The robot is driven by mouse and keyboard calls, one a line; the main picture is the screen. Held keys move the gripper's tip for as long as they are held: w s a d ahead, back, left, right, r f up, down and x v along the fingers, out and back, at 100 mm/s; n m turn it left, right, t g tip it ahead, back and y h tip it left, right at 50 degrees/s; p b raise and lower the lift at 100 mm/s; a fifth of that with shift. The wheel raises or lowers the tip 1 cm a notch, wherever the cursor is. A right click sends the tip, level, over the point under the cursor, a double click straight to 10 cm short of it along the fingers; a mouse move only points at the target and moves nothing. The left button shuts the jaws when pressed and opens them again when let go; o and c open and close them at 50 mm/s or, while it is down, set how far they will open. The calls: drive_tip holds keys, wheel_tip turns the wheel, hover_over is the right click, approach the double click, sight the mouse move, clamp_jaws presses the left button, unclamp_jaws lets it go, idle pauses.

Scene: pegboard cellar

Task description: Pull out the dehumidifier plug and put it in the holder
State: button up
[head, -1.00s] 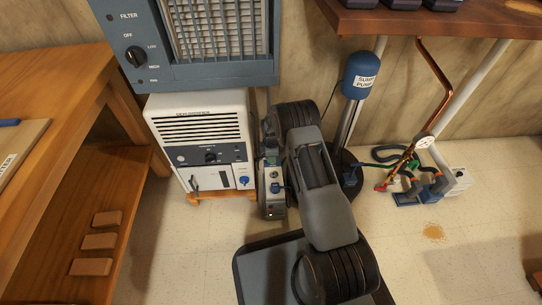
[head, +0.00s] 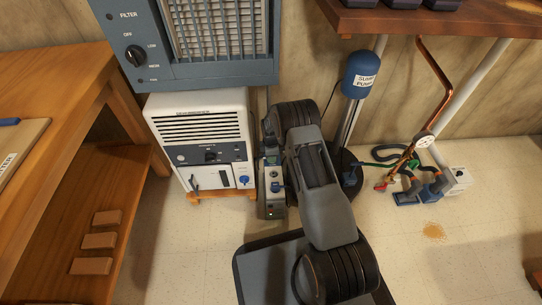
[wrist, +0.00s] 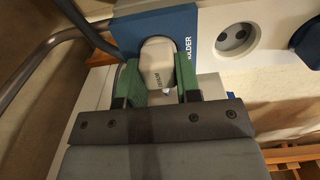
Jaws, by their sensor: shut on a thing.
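My gripper (wrist: 158,68) has green finger pads and is shut on a pale beige plug (wrist: 158,60) with small lettering, in the wrist view. The plug is in front of the blue holder (wrist: 201,22), whose "HOLDER" label is partly covered. I cannot tell whether the plug is seated in it or just short of it. An empty round socket (wrist: 235,39) is right of the holder on the white strip (wrist: 268,48). The dehumidifier (head: 200,140) stands left of the strip (head: 272,210) in the head view, where my arm hides most of the gripper.
A dark blue plug (wrist: 308,42) sits on the strip right of the empty socket. A wooden bench (head: 60,90) is at left. Floor (head: 165,235) is clear before the dehumidifier.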

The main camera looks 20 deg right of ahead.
drive_tip(key=o, duration=1.6)
drive_tip(key=shift+r, duration=0.15)
drive_tip(key=shift+r+p, duration=2.25)
drive_tip(key=shift+r, duration=1.15)
